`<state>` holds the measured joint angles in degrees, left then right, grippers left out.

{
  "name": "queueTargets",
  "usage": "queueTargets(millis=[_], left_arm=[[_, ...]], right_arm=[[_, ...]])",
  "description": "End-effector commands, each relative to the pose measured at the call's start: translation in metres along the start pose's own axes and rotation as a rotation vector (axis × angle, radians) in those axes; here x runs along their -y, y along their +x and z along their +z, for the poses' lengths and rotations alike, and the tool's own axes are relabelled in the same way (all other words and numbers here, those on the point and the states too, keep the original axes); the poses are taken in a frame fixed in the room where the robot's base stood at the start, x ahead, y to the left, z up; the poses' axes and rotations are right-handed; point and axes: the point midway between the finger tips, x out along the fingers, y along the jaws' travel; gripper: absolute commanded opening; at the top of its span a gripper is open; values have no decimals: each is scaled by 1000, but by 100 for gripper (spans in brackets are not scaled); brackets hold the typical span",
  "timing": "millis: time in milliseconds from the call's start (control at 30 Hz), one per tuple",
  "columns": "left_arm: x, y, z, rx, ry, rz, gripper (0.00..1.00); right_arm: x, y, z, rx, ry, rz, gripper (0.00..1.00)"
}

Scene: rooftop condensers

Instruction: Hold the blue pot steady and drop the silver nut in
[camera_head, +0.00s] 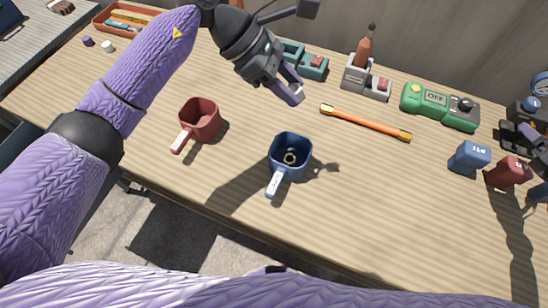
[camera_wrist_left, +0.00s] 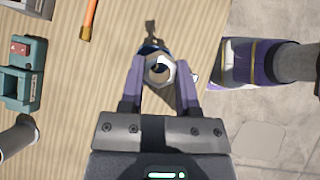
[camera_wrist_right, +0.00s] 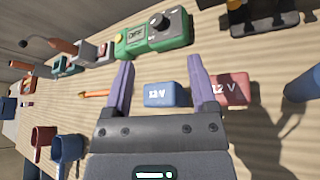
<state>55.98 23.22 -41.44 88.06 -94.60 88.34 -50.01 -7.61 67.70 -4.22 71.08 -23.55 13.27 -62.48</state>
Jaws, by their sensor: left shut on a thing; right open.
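The blue pot (camera_head: 276,152) stands upright on the table, its white-marked handle toward me. A small pale ring shape (camera_head: 289,158) shows inside it. My left gripper (camera_head: 293,92) is above and behind the pot. In the left wrist view this gripper (camera_wrist_left: 160,75) is shut on the silver nut (camera_wrist_left: 159,68), with part of the blue pot (camera_wrist_left: 150,48) showing beyond it. No gripper touches the pot. My right gripper (camera_wrist_right: 160,65) is open and empty, over the right end of the table near a blue 12 V block (camera_wrist_right: 158,96).
A red pot (camera_head: 201,119) stands left of the blue pot. An orange rod (camera_head: 365,123) lies behind it. A green meter (camera_head: 437,105), a soldering stand (camera_head: 358,78) and teal device (camera_head: 312,66) line the back. A red block (camera_head: 509,172) stands at right. The front middle is clear.

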Motion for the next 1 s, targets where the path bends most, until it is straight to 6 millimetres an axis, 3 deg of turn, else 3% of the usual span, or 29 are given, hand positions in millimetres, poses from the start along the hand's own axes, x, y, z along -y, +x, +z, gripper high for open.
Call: queueTargets(millis=[133, 267, 367, 500, 567, 633, 700, 800, 833, 900, 1000], left_arm=[[0, 0, 0, 0, 0, 0, 0], [0, 0, 0, 0, 0, 0, 0], [0, 0, 0, 0, 0, 0, 0], [0, 0, 0, 0, 0, 0, 0], [0, 0, 0, 0, 0, 0, 0], [0, 0, 0, 0, 0, 0, 0], [0, 0, 0, 0, 0, 0, 0], [0, 0, 0, 0, 0, 0, 0], [0, 0, 0, 0, 0, 0, 0], [0, 0, 0, 0, 0, 0, 0], [0, 0, 0, 0, 0, 0, 0]], right_arm=[[-92, 21, -79, -178, -181, 342, 74], [-180, 18, -144, -314, -381, 673, 74], [-249, 1, -190, -404, -580, 955, 74], [-338, -44, -251, -508, -1007, 1406, 74], [-370, -68, -274, -545, -1309, 1617, 74], [-392, -88, -289, -580, -1733, 1792, 74], [-402, -94, -290, -607, -2112, 1841, 74], [-412, -94, -280, -635, -2504, 1786, 74], [-415, -94, -277, 620, 2503, -1707, 74], [-417, -92, -273, 606, 2496, -1591, 74], [-413, -88, -280, 606, 2493, -1549, 74]])
